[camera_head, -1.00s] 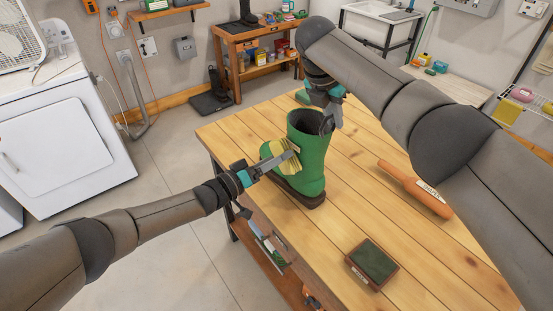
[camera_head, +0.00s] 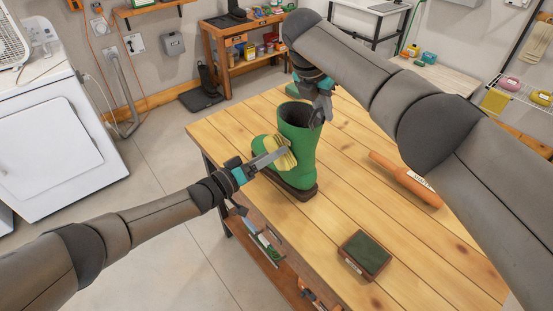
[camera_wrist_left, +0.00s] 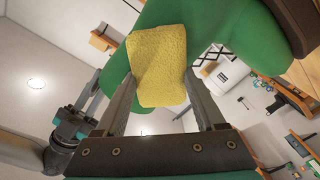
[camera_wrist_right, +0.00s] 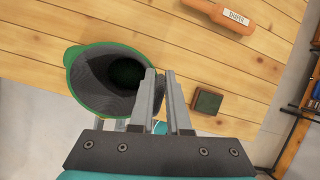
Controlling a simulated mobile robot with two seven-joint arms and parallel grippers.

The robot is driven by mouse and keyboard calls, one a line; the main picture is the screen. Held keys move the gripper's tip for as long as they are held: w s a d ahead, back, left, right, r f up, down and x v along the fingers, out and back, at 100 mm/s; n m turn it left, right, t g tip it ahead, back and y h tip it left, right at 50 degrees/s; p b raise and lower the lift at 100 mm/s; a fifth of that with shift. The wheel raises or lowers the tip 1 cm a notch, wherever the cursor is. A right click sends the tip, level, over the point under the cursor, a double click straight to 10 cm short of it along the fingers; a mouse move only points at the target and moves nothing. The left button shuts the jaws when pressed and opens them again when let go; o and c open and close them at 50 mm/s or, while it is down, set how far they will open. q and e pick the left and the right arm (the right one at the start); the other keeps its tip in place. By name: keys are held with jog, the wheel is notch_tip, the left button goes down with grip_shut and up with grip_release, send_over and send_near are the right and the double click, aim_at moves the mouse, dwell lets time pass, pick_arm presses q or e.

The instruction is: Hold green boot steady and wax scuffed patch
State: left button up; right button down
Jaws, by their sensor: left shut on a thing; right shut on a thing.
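The green boot (camera_head: 298,128) stands upright on the wooden table. My left gripper (camera_head: 277,158) is shut on a yellow sponge (camera_head: 287,160), which is at the boot's side near the ankle. In the left wrist view the sponge (camera_wrist_left: 157,65) sits between the fingers in front of the green boot (camera_wrist_left: 230,35). My right gripper (camera_head: 318,110) is shut on the boot's top rim. The right wrist view looks into the boot's dark opening (camera_wrist_right: 115,75), with the fingers at its edge. No scuffed patch can be made out; the sponge covers part of that side.
A brown block with a dark green top (camera_head: 364,255) lies near the table's front. An orange labelled tool (camera_head: 405,178) lies to the right, under my right arm. The middle of the tabletop (camera_head: 335,195) is clear.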

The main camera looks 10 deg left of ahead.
pick_arm(q)
jog(key=shift+w+a, duration=0.45)
pick_arm(e)
jog(key=shift+s+a+f, duration=0.15)
jog(key=shift+a+f, duration=0.05)
jog(key=shift+f, duration=0.05)
pick_arm(q)
jog(key=shift+s+d, duration=1.4)
jog(key=shift+s, duration=0.05)
jog(key=v, duration=0.6)
jog(key=v, duration=0.3)
